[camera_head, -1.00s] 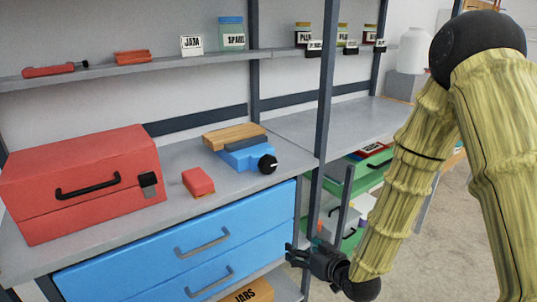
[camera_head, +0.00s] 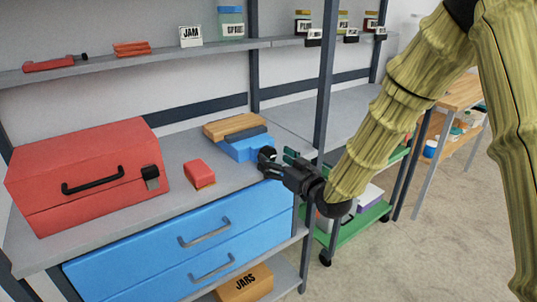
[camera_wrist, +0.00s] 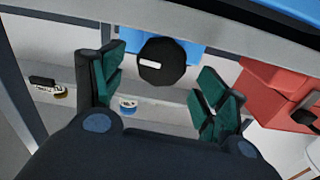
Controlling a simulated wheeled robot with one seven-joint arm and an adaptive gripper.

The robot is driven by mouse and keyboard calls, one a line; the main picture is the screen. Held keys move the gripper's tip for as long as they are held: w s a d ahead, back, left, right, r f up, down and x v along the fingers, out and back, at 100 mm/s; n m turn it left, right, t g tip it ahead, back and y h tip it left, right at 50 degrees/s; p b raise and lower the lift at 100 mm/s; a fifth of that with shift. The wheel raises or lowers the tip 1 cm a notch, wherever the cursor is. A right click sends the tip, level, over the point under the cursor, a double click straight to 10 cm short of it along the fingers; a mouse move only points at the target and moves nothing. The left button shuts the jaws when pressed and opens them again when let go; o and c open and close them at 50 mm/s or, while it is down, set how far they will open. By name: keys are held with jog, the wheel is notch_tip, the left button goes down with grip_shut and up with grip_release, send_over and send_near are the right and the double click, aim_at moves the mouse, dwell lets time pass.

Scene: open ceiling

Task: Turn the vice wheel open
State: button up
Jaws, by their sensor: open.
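The blue vice (camera_head: 246,149) stands on the grey workbench, with a wooden board (camera_head: 232,127) at its back. Its black round wheel (camera_head: 267,155) faces the front right and is partly covered by my gripper in the head view. My gripper (camera_head: 277,160) is at the wheel, open. In the wrist view the black wheel (camera_wrist: 162,63), with a white mark on its face, lies ahead between the two spread green-padded fingers (camera_wrist: 160,95). The fingers look apart from it on both sides; whether they reach around its rim I cannot tell.
A red block (camera_head: 200,174) and a red toolbox (camera_head: 88,178) sit left of the vice. Blue drawers (camera_head: 150,255) are below the bench edge. A dark upright post (camera_head: 323,95) stands right of my gripper. A shelf (camera_head: 140,63) with jars runs above.

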aim_at(270, 155)
jog(key=shift+x, duration=2.05)
